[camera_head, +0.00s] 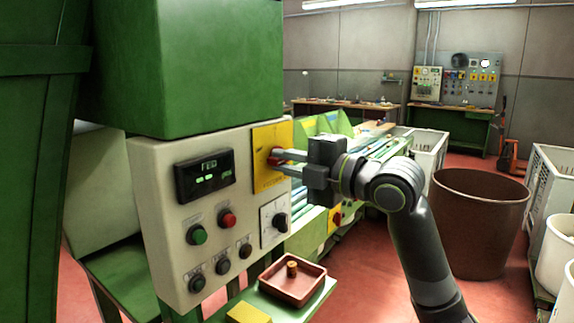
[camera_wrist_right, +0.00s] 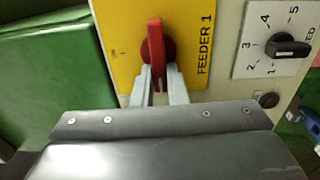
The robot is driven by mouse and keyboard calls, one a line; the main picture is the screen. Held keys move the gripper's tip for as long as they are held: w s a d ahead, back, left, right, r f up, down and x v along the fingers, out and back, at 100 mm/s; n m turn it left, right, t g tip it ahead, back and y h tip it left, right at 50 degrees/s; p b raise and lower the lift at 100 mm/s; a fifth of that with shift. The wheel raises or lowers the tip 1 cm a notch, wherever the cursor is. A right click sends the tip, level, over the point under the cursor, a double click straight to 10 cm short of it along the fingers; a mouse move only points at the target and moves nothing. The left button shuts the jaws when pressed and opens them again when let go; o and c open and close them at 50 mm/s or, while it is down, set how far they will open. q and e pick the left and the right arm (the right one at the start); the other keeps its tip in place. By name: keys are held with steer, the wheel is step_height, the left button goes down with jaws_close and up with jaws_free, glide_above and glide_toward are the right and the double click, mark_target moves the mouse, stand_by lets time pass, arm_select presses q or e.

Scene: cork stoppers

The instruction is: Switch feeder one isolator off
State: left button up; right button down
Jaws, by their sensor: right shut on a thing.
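The feeder one isolator is a red rotary handle (camera_wrist_right: 155,52) on a yellow plate (camera_wrist_right: 122,30) lettered "FEEDER 1" in the right wrist view. In that view the handle runs up and down the picture. In the head view the yellow plate (camera_head: 270,180) is at the upper right of the pale control panel (camera_head: 160,190), and the handle is mostly hidden by my fingers. My right gripper (camera_head: 277,161) reaches in from the right with its fingers at the handle. In the wrist view the right gripper (camera_wrist_right: 158,85) has one finger on each side of the handle. My left gripper is not in view.
A black numbered selector knob (camera_wrist_right: 288,46) sits beside the yellow plate. The panel also has a display (camera_head: 205,175), a green button (camera_head: 196,234) and a red button (camera_head: 227,218). Below stands a brown tray (camera_head: 292,296) with a cork. A brown bin (camera_head: 478,225) stands at right.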

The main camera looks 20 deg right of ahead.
steer(key=shift+f, duration=0.1)
steer(key=c, duration=1.4)
jaws_free()
steer(key=shift+c, duration=0.2)
